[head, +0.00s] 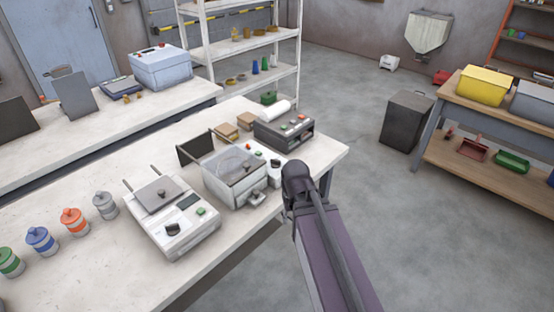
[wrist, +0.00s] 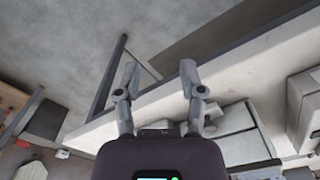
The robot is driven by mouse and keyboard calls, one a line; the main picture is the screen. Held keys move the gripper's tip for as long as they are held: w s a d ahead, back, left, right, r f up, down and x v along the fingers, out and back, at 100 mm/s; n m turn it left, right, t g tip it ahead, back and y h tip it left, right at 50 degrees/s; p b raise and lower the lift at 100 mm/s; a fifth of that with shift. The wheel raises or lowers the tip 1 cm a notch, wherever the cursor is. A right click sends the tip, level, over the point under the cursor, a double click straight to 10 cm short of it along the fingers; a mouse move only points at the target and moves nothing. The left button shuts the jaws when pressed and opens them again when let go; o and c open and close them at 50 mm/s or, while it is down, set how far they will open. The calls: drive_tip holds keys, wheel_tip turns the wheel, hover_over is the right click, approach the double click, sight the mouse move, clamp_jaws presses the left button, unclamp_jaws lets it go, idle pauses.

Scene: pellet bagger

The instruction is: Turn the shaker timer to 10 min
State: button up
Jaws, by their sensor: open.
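A white machine (head: 232,180) with a clear cover stands near the right end of the bench, with a control panel on its right side carrying a dark knob (head: 275,164). A second white machine (head: 185,232) to its left has a grey lidded plate, a dark dial (head: 172,229) and a green button. I cannot tell for certain which is the shaker, and the timer markings are too small to read. My gripper (wrist: 159,68) is open and empty in the wrist view, over the bench edge, touching nothing I can see. In the head view its fingers are hidden.
A dark unit with buttons (head: 285,131) stands at the back of the bench (head: 110,262). Several coloured jars (head: 74,222) stand at the left. A black bin (head: 406,120) and a wooden table (head: 497,187) are at the right. The floor (head: 420,235) between is clear.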

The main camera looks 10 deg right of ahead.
sight(276, 162)
drive_tip(key=w+r+n+p, duration=0.3)
drive_tip(key=w+r+p, duration=0.1)
drive_tip(key=w, duration=0.5)
drive_tip(key=w+r+n+p, duration=0.4)
drive_tip(key=w+r+p, duration=0.1)
drive_tip(key=w, duration=0.4)
drive_tip(key=w+r+n+p, duration=0.3)
drive_tip(key=w+r+p, duration=0.1)
drive_tip(key=w, duration=0.6)
drive_tip(key=shift+d+r+n+p, duration=0.3)
drive_tip(key=shift+d+r+p, duration=0.1)
drive_tip(key=shift+r, duration=0.25)
drive_tip(key=shift+s+f, duration=0.1)
drive_tip(key=shift+f, duration=0.05)
wheel_tip(276, 162, down, 14)
drive_tip(key=b, duration=1.3)
drive_tip(key=shift+r+b, duration=0.25)
drive_tip(key=shift+b, duration=0.15)
clamp_jaws()
